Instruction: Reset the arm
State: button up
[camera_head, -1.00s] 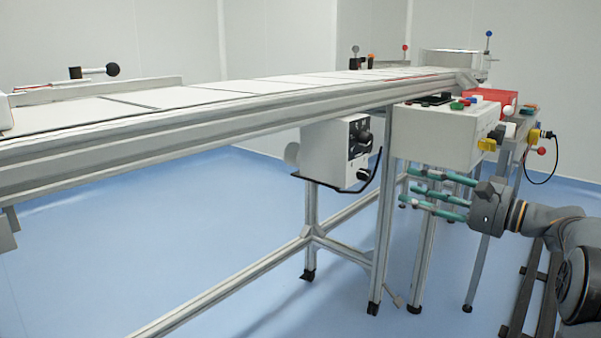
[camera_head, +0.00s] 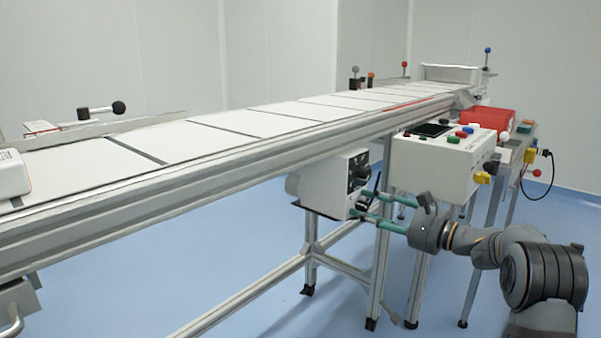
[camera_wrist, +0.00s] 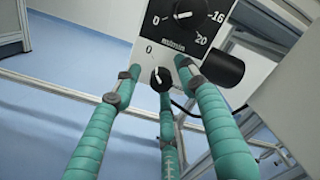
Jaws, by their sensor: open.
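My gripper (camera_head: 376,209) has slim teal fingers and points left in the head view, below the conveyor's edge and in front of the control box with several coloured buttons (camera_head: 443,153). In the wrist view my gripper (camera_wrist: 160,85) shows three teal fingers, spread apart with nothing between them. Beyond the fingertips is a white dial box (camera_wrist: 170,45) with a large black dial above a small black knob. The dial box also shows in the head view (camera_head: 325,187), under the conveyor. I cannot tell whether a fingertip touches it.
A red box (camera_head: 488,117) sits behind the control box. The blue floor (camera_head: 180,270) at lower left is mostly open.

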jog(key=m+p, duration=0.2)
jog(key=p, duration=0.1)
jog(key=m+p, duration=0.2)
jog(key=p, duration=0.1)
jog(key=m+p, duration=0.2)
jog(key=p, duration=0.1)
jog(key=shift+r+p, duration=0.35)
jog(key=shift+r, duration=0.05)
jog(key=m+p, duration=0.6)
jog(key=shift+d, duration=0.1)
jog(key=shift+s+d+f+m, duration=0.3)
jog(key=shift+s+d, duration=0.1)
jog(key=shift+d, duration=0.2)
jog(key=shift+s+d, duration=0.4)
